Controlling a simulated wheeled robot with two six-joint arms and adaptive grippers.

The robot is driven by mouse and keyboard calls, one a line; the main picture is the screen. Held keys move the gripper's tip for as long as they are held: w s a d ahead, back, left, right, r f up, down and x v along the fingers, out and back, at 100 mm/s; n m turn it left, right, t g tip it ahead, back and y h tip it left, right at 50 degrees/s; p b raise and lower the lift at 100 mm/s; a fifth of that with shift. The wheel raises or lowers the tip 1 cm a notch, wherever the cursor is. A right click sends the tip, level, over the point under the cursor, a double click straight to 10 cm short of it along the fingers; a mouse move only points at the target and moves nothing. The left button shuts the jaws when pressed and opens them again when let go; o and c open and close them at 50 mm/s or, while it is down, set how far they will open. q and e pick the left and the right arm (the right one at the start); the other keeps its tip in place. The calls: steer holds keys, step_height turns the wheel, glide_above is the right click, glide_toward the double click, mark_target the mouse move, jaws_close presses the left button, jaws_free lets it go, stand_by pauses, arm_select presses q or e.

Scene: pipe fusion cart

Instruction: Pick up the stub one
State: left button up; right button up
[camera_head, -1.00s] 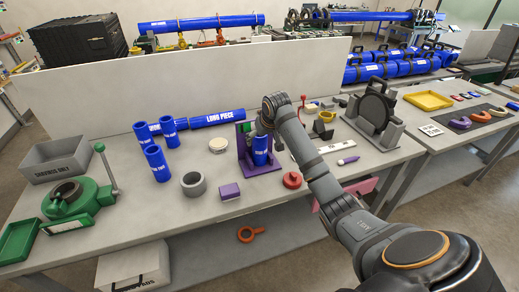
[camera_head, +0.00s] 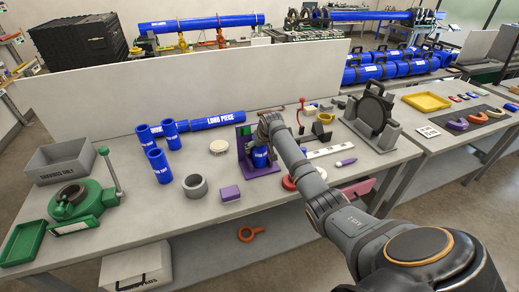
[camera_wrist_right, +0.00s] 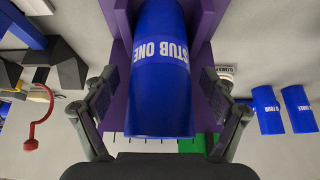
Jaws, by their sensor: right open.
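My right gripper (camera_wrist_right: 160,92) is open, with one finger on each side of stub one and visible gaps between fingers and cylinder. In the head view my right gripper (camera_head: 264,137) is at the top of the holder, mostly hidden by its wrist. My left gripper is not in view.
Several other blue stubs (camera_head: 158,165) stand to the left, with a long blue pipe (camera_head: 218,120) behind. A grey ring (camera_head: 195,186) and purple block (camera_head: 230,193) lie in front. A green clamp device (camera_head: 75,203) stands far left. A white panel (camera_head: 180,85) closes the back.

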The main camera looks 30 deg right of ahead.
steer(key=shift+w+d+f, duration=0.1)
steer(key=shift+w+f, duration=0.2)
steer(key=shift+f, duration=0.25)
steer(key=shift+s+r, duration=0.1)
steer(key=c, duration=1.5)
